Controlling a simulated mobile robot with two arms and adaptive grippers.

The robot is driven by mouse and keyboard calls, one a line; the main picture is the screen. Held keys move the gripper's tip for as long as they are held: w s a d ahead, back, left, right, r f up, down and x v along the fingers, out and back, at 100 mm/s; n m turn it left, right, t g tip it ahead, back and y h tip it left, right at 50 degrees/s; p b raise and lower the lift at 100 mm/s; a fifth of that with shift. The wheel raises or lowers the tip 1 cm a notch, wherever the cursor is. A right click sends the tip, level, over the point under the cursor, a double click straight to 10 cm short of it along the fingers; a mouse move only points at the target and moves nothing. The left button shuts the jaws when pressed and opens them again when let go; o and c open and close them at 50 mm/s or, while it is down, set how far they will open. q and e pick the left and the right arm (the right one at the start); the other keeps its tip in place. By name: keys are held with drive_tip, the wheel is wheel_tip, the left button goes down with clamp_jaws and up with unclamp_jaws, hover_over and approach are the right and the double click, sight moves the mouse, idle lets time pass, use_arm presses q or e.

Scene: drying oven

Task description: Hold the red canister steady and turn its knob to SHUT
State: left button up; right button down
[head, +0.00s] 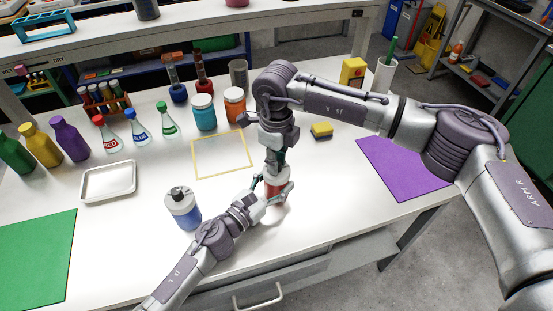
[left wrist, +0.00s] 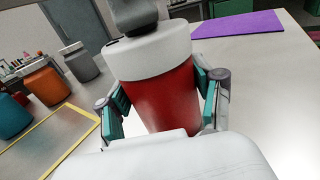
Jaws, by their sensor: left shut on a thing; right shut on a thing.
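The red canister (head: 278,190) stands on the white table near its front edge, upright. In the left wrist view the red canister (left wrist: 165,98) has a white top (left wrist: 150,52) and a dark grey part (left wrist: 134,14) above it, cut by the frame edge. My left gripper (head: 266,187) is shut around the red body from the side, its teal pads on both sides in the left wrist view (left wrist: 162,108). My right gripper (head: 275,163) points straight down onto the canister's top and is shut on the knob, which it hides in the head view. The knob's setting cannot be read.
A blue canister (head: 184,212) with a dark knob stands just left of my left forearm. A yellow-outlined square (head: 222,153) and a yellow sponge (head: 321,130) lie behind. A silver tray (head: 107,181), green mat (head: 35,260) and purple mat (head: 400,170) lie on the table.

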drive_tip(key=shift+n, duration=0.3)
drive_tip(key=c, duration=0.9)
unclamp_jaws()
drive_tip(key=shift+c, duration=0.2)
wheel_tip(320, 180, up, 12)
use_arm(q)
drive_tip(key=o, duration=1.3)
drive_tip(key=shift+s, duration=0.1)
